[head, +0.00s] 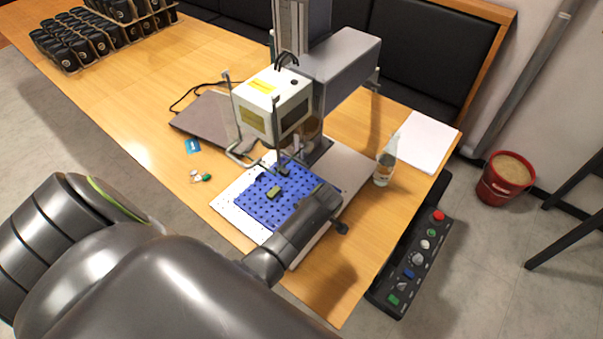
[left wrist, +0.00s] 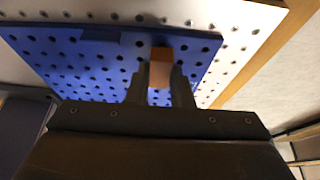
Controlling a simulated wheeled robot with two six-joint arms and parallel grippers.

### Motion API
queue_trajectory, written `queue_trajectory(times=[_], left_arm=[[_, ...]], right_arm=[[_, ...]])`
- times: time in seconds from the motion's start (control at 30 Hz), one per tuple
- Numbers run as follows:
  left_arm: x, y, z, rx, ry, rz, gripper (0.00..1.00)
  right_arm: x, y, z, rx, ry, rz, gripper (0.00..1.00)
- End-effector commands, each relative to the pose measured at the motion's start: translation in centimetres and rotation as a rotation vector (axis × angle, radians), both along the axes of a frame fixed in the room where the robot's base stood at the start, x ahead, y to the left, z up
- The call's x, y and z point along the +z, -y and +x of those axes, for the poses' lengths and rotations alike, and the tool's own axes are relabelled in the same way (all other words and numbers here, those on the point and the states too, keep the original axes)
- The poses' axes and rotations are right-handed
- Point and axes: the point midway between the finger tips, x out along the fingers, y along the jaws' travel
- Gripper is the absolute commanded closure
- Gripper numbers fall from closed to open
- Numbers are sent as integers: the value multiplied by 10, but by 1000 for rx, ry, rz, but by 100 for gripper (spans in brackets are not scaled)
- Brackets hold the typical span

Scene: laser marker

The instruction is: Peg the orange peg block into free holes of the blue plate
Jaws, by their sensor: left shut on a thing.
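The blue plate (head: 252,207) lies on a white perforated board on the table, and its grid of holes shows in both views. In the left wrist view, the orange peg block (left wrist: 161,54) is held between the two fingertips of my left gripper (left wrist: 161,82), over the blue plate (left wrist: 112,70) near its edge. I cannot tell whether its pegs touch the plate or sit in holes; its underside is hidden. In the head view my left wrist covers the block and the plate's right part. My right gripper is not in view.
An olive block (head: 273,193) and a dark block (head: 284,170) are on the plate. The laser marker's white head (head: 272,105) hangs above its far side. A bottle (head: 386,162) stands right of the white board (head: 228,200). A laptop (head: 205,118) lies behind left.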

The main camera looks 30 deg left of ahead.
Motion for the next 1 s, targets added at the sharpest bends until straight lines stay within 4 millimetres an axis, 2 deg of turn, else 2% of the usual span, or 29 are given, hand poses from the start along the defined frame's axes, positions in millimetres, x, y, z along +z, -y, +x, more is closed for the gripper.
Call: queue_trajectory(times=[0.3, 1.0], left_arm=[[-1, 0, 0, 0, 1, 1, 100], [-10, 0, 1, -1, 2, 1, 100]], right_arm=[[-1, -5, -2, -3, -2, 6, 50], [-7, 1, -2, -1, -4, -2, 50]])
